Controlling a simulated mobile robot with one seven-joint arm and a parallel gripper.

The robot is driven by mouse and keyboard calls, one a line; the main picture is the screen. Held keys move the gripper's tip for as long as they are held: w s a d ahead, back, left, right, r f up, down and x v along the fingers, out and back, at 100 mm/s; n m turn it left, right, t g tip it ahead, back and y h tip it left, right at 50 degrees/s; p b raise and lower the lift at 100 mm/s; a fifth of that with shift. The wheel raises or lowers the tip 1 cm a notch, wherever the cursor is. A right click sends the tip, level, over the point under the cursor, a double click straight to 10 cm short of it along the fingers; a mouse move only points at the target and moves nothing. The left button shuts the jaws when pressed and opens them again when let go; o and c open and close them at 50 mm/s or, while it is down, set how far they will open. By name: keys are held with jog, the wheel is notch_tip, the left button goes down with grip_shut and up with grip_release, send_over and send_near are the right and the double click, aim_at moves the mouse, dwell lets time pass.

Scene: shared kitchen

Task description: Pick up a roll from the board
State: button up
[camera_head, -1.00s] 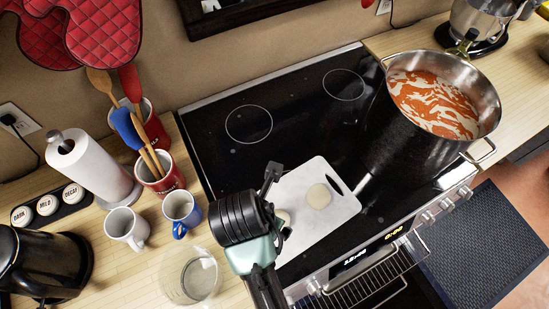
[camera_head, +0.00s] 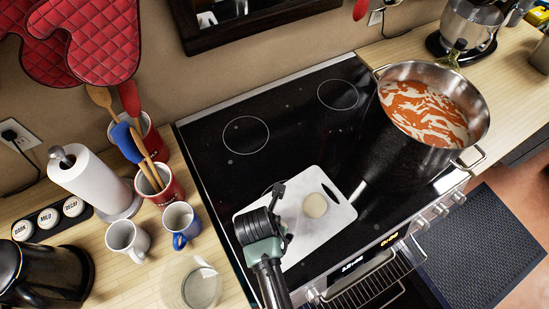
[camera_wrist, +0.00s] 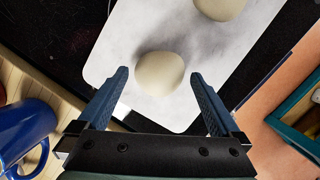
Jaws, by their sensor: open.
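A white cutting board (camera_head: 334,231) lies on the black stovetop. One pale round roll (camera_head: 315,205) shows on it in the head view. In the wrist view two rolls lie on the board (camera_wrist: 122,52): a near one (camera_wrist: 160,73) and a farther one (camera_wrist: 220,7), partly cut off by the top edge. My gripper (camera_head: 277,197) is over the left part of the board and hides the near roll in the head view. In the wrist view my gripper (camera_wrist: 161,92) is open, its fingers apart on either side of and short of the near roll, with nothing between them.
A large pot of red-and-white soup (camera_head: 425,110) stands right of the board. Left on the counter are a blue mug (camera_head: 181,225), a white mug (camera_head: 127,240), a glass (camera_head: 191,286) and a paper towel roll (camera_head: 95,180). The stovetop behind the board is clear.

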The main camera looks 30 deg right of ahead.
jog(key=shift+d+f, duration=0.15)
jog(key=shift+f, duration=0.55)
jog(key=c, duration=1.2)
jog(key=shift+r, duration=0.1)
